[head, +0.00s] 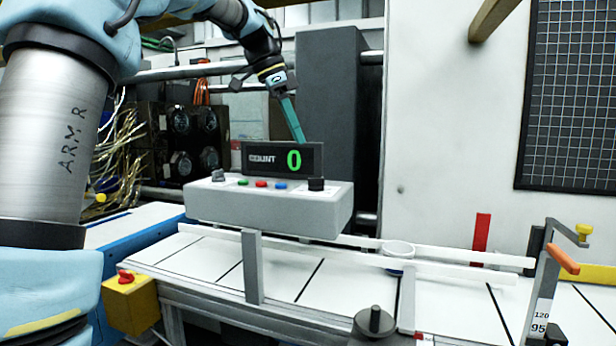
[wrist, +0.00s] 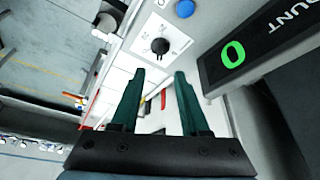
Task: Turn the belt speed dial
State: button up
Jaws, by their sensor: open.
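The belt speed dial is a small black knob (head: 316,184) at the right end of the grey control box (head: 270,212). In the wrist view the dial (wrist: 160,46) sits on a white plate with markings around it. My gripper (head: 298,138) points down with teal fingers above the box, near the count display. In the wrist view my gripper (wrist: 159,74) is open and empty. Its fingertips appear on either side of the dial's line, with the dial beyond them; they look apart from it.
A count display (head: 283,160) showing a green 0 stands at the back of the box, close to my fingers. Red and blue buttons (head: 279,185) sit left of the dial. A white conveyor with rails (head: 330,250) runs below. A white round item (head: 398,250) is on it.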

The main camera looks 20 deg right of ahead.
aim_at(316, 184)
jog(key=x, duration=1)
jog(key=shift+c, duration=0.2)
grip_shut()
